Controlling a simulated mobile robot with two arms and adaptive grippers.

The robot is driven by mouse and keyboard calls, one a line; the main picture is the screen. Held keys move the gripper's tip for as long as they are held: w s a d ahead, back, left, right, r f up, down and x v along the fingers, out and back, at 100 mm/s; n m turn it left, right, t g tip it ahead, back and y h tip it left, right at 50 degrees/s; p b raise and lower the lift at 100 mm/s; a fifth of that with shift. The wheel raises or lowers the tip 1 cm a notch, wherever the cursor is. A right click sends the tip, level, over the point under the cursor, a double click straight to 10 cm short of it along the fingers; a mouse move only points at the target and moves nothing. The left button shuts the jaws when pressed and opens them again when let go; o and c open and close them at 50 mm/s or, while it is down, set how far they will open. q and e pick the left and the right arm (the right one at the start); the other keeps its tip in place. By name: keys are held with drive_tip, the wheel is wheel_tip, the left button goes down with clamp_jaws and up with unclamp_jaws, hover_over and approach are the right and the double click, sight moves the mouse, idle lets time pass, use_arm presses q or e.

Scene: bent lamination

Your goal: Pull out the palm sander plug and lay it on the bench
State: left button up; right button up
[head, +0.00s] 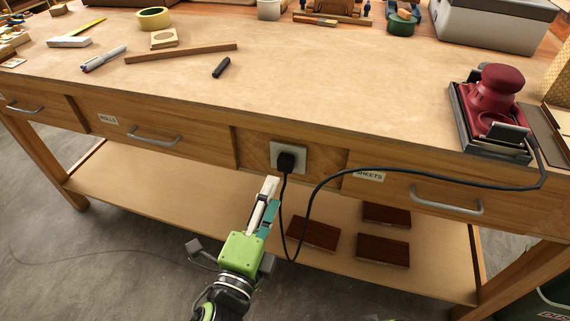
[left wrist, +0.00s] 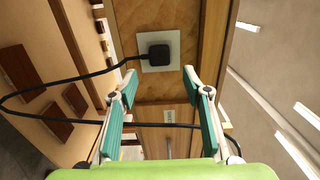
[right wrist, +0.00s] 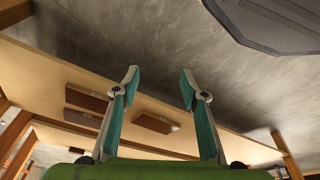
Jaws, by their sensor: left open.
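The black plug (head: 287,161) sits in a pale socket plate (head: 275,150) on the front of the bench, between two drawers. Its black cord hangs down, loops up and runs right to the red palm sander (head: 495,95) on the bench top (head: 300,75). My left gripper (head: 268,188) is below and slightly left of the plug, apart from it. In the left wrist view the plug (left wrist: 159,52) lies ahead, between and beyond the open fingers (left wrist: 158,88). The cord crosses behind the left finger. My right gripper (right wrist: 160,82) is open and empty, seen only in the right wrist view.
A black marker (head: 221,67), a wooden strip (head: 181,53) and a tape roll (head: 153,18) lie on the bench top. Its middle front is clear. Drawer handles (head: 447,203) stick out beside the socket. Dark wooden blocks (head: 383,249) lie on the lower shelf (head: 190,205).

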sight(284, 168)
use_arm(q)
drive_tip(key=x, duration=0.5)
drive_tip(key=shift+w+d, duration=0.1)
drive_tip(key=shift+w, duration=0.2)
drive_tip(key=shift+p+x, duration=0.45)
drive_tip(key=shift+x, duration=0.55)
drive_tip(key=shift+w+d+f, duration=0.1)
drive_tip(key=shift+w+d, duration=0.1)
drive_tip(key=shift+w, duration=0.45)
use_arm(e)
drive_tip(key=shift+s+f, duration=0.25)
drive_tip(key=shift+f, duration=0.65)
drive_tip(key=shift+s+f, duration=0.2)
drive_tip(key=shift+f, duration=0.7)
use_arm(q)
drive_tip(key=shift+p, duration=0.3)
use_arm(e)
drive_tip(key=shift+s+d+f, duration=0.1)
drive_tip(key=shift+s+f, duration=0.2)
drive_tip(key=shift+f, duration=0.35)
drive_tip(key=shift+w+r, duration=0.1)
drive_tip(key=shift+w, duration=0.05)
